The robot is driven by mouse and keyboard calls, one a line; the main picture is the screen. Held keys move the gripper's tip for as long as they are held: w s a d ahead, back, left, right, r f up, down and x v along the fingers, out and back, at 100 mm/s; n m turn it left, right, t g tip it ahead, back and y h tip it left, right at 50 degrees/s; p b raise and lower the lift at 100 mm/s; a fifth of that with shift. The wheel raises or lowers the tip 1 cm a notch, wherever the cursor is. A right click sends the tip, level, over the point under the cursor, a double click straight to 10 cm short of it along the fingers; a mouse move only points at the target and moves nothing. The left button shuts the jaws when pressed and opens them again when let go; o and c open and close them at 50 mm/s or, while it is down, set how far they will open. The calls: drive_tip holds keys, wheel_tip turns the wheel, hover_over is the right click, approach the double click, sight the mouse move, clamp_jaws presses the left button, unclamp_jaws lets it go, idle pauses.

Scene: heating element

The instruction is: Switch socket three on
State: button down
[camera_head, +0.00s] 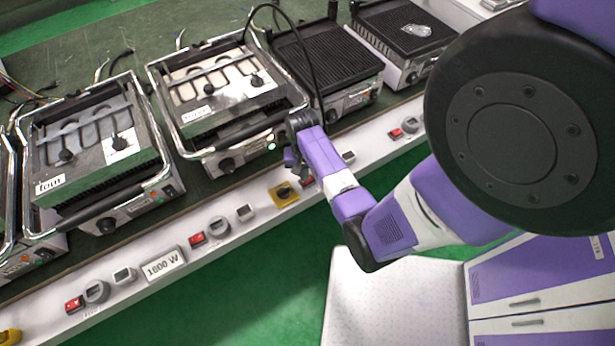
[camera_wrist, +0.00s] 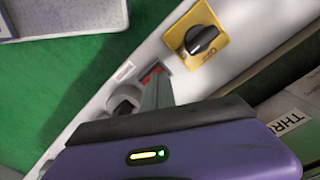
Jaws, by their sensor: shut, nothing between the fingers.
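A red switch (camera_head: 307,181) sits on the white front rail, right of a yellow plate with a black rotary knob (camera_head: 285,193). It is partly hidden by my arm. My gripper (camera_head: 292,160) is shut and empty over the rail there. In the wrist view, the fingers (camera_wrist: 157,92) reach down at the red switch (camera_wrist: 150,73), covering part of it; I cannot tell whether they touch. A grey round socket (camera_wrist: 124,99) lies beside it, and the yellow plate's knob (camera_wrist: 201,41) is on the other side.
Other red switches sit along the rail (camera_head: 197,239), (camera_head: 74,304), (camera_head: 396,133). Several grills stand behind it, including one labelled "four" (camera_head: 50,184). An "1800 W" sign (camera_head: 163,265) is on the rail.

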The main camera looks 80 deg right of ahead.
wheel_tip(320, 180, up, 6)
drive_tip(key=p, duration=0.5)
drive_tip(key=shift+f, duration=0.1)
idle(0.5)
drive_tip(key=shift+a+f, duration=0.2)
drive_tip(key=shift+a, duration=0.05)
drive_tip(key=a+r+n+t+h+b, duration=0.3)
drive_tip(key=a+n+t, duration=0.4)
drive_tip(key=a, duration=0.9)
drive_tip(key=s+a+r+n+t+y, duration=0.1)
drive_tip(key=a+r+n+t, duration=0.1)
drive_tip(key=a+r, duration=0.3)
drive_tip(key=s+a+r+n+t+y+b, duration=0.1)
drive_tip(key=s+a+r+n+t, duration=0.1)
drive_tip(key=r, duration=1.1)
drive_tip(key=s+a+r+n+t+y, duration=0.1)
drive_tip(key=a+r+n+t, duration=0.3)
drive_tip(key=a+r, duration=0.4)
drive_tip(key=shift+s+a+r+n, duration=0.25)
drive_tip(key=shift+s+r+n, duration=0.15)
drive_tip(key=shift+s+r, duration=0.25)
